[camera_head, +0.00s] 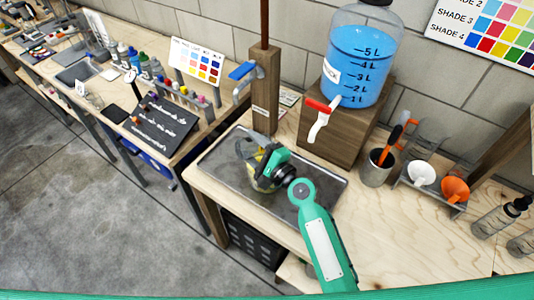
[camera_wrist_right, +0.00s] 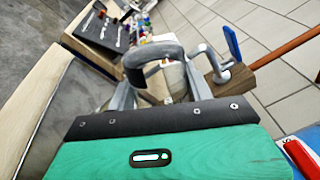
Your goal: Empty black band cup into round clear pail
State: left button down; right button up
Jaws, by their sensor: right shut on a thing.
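My right gripper (camera_head: 262,160) is over the metal tray and shut on a cup with a dark band (camera_wrist_right: 152,55). In the right wrist view the cup sits between the two grey fingers (camera_wrist_right: 158,88), its dark curved band showing at the top. A clear round vessel with something yellowish in it (camera_head: 263,184), which looks like the pail, stands on the tray (camera_head: 325,188) just under the gripper. The gripper and wrist hide much of both vessels in the head view. I cannot tell how far the cup is tilted or what it holds. My left gripper is not in view.
A blue-filled dispenser (camera_head: 358,60) with a red-handled tap stands on a wooden block (camera_head: 335,135) behind the tray. A wooden post with a blue-levered tap (camera_head: 264,90) stands at the tray's back edge. A tool cup (camera_head: 376,168) and funnels (camera_head: 421,173) are to the right.

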jog(key=shift+w+d+r+m+p, duration=0.25)
jog(key=shift+m+p, duration=0.25)
jog(key=shift+m, duration=0.25)
jog(key=shift+w+d+r+m+p, duration=0.25)
jog(key=shift+m+p, duration=0.25)
jog(key=shift+m, duration=0.25)
dwell(0.8)
jog(key=shift+f, duration=0.15)
dwell(0.7)
